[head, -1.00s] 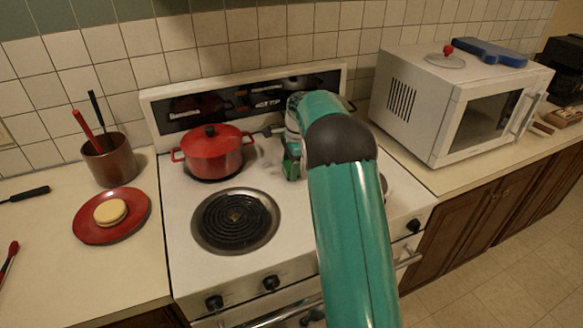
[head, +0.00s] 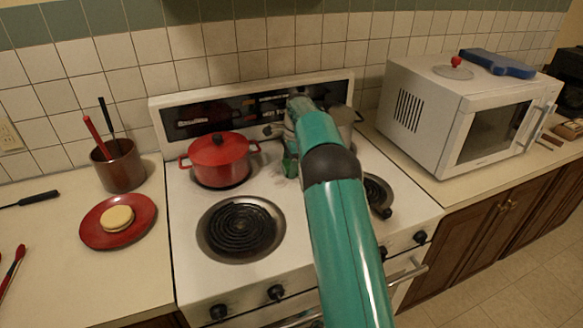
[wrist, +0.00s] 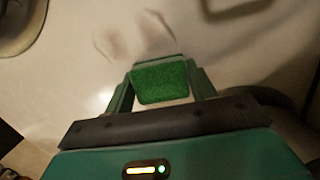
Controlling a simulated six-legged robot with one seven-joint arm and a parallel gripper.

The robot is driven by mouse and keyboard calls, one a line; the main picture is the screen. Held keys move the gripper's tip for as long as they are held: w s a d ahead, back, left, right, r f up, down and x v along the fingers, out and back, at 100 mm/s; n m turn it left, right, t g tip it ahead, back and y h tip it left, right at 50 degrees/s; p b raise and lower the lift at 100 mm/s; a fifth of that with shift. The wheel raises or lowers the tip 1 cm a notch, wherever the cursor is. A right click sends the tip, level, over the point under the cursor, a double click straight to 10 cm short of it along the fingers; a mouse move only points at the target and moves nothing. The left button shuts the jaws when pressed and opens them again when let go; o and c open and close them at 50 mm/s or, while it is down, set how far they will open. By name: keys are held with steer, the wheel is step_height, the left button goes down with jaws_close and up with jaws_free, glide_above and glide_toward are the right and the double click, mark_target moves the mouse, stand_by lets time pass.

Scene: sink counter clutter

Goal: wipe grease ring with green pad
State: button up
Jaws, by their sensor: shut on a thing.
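In the wrist view my gripper (wrist: 160,85) is shut on the green pad (wrist: 161,83), which sits between the two fingers. Faint brownish smears of the grease ring (wrist: 135,38) show on the white stove top just beyond the pad. In the head view my gripper (head: 290,165) is low over the stove top, right of the red pot, and mostly hidden by my arm. I cannot tell whether the pad touches the surface.
The red pot (head: 219,160) stands close left of my gripper. A grey pot (head: 343,122) stands behind my arm at the back right. A coil burner (head: 240,228) lies in front, and another burner (head: 378,195) is to the right. The microwave (head: 455,115) stands farther right.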

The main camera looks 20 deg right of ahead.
mark_target(273, 169)
steer(key=shift+w, duration=1.8)
steer(key=shift+a, duration=1)
steer(key=shift+s+f, duration=0.15)
steer(key=shift+s, duration=0.95)
steer(key=shift+s+f, duration=0.15)
steer(key=shift+s, duration=0.9)
steer(key=shift+s+r, duration=0.2)
steer(key=shift+s, duration=3.05)
steer(key=shift+a+r, duration=0.15)
steer(key=shift+a, duration=0.8)
steer(key=shift+w, duration=5.4)
steer(key=shift+r, duration=2.95)
